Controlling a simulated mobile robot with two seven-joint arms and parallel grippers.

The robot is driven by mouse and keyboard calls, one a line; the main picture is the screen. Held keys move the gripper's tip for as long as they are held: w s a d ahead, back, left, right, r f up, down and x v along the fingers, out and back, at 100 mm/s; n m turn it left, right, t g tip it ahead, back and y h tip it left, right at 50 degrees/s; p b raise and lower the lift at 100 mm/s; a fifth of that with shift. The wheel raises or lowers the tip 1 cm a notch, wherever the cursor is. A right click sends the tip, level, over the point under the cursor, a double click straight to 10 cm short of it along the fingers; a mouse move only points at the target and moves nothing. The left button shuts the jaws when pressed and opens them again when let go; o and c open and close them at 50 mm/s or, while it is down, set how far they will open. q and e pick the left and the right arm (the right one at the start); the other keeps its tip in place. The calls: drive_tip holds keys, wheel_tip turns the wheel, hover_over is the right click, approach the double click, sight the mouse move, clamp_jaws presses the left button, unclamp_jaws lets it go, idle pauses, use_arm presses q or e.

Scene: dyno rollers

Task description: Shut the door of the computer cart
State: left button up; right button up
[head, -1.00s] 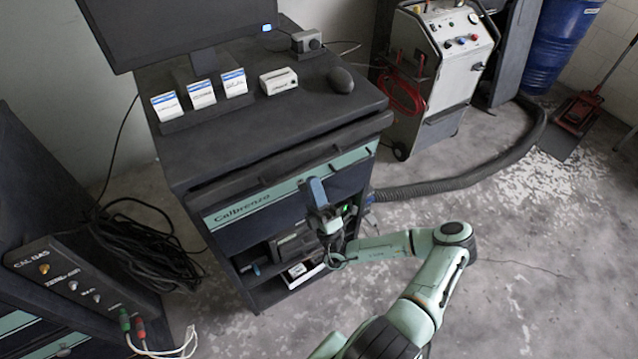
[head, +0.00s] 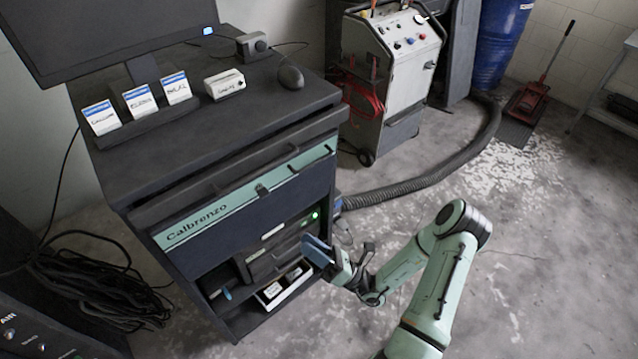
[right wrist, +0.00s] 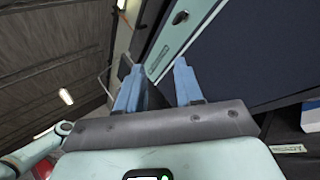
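The computer cart (head: 225,140) is dark, with a monitor and small items on top. Its front door panel (head: 250,222) is dark below a teal band lettered Calbrenzo (head: 190,236), with a small latch on the band. Below the panel the lower compartment is open and shows a dark computer unit (head: 272,258) with a green light. My right gripper (head: 318,250) is just in front of the compartment's right side, below the panel's lower edge. In the right wrist view its two blue fingers (right wrist: 157,88) are apart, with nothing held visible; the panel (right wrist: 240,55) lies beside them. My left gripper is out of view.
A grey machine (head: 390,75) on wheels stands right of the cart, with a thick black hose (head: 430,180) on the floor. Coiled black cables (head: 95,280) lie at the left. The floor right of my right arm is clear.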

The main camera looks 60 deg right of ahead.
drive_tip(key=s+d+f+n+g+b, duration=0.25)
drive_tip(key=d+n+g+b, duration=0.45)
drive_tip(key=d+n, duration=0.65)
drive_tip(key=s+d+r+n+h+b, duration=0.2)
drive_tip(key=r+n, duration=0.3)
drive_tip(key=r, duration=0.2)
drive_tip(key=s+d+r+n+h+b, duration=0.1)
drive_tip(key=d+r+n+h+b, duration=0.15)
drive_tip(key=r+n, duration=0.35)
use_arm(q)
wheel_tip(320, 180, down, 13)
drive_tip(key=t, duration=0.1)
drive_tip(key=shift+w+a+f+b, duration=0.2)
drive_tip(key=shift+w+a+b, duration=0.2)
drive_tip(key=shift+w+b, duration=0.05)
use_arm(e)
drive_tip(key=w+a, duration=0.2)
drive_tip(key=w, duration=1.1)
drive_tip(key=shift+a+m+g+y, duration=0.15)
drive_tip(key=shift+m+g+y, duration=0.2)
drive_tip(key=shift+y, duration=0.1)
clamp_jaws()
